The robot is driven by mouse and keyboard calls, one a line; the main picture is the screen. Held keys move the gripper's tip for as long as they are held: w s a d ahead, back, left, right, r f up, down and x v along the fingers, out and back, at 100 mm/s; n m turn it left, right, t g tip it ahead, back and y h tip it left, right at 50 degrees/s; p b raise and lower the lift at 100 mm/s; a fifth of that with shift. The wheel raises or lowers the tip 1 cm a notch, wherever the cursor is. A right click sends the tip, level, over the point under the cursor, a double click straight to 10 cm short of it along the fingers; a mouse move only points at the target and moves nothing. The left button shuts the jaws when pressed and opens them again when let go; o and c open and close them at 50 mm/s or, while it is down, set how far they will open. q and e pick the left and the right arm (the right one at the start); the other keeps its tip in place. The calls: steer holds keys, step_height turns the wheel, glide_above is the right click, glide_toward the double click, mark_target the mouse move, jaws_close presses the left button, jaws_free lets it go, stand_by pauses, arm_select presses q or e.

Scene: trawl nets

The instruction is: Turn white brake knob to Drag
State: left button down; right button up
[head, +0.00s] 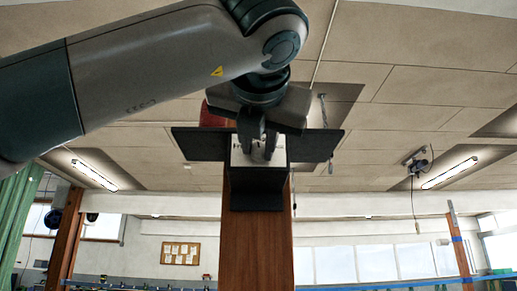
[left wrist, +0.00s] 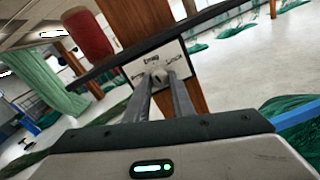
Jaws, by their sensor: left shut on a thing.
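The white brake knob (left wrist: 157,71) sits on a white label plate (left wrist: 171,52) in the left wrist view. The plate has a word to the left, one above the knob and one to the right. The print is small; the upper word may be Drag, and the right one looks like Lock. My left gripper (head: 258,148) is shut on the knob, with its fingers (left wrist: 161,85) on either side of it. In the head view the fingers largely hide the knob. Which word the knob points to I cannot tell. My right gripper is in neither view.
The plate is mounted on a brown wooden post (head: 256,250), with dark panels (head: 200,144) sticking out on both sides. A red cylinder (left wrist: 88,35) hangs beside the post. A green curtain (left wrist: 47,88) and green nets (left wrist: 294,110) are farther off.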

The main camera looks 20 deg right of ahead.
arm_select(q)
steer(key=shift+m, duration=0.8)
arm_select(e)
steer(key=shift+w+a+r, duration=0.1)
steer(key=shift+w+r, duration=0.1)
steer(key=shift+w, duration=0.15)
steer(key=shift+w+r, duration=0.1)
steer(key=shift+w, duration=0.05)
arm_select(q)
steer(key=c, duration=1.5)
jaws_free()
steer(key=shift+c, duration=0.2)
steer(key=shift+s, duration=0.15)
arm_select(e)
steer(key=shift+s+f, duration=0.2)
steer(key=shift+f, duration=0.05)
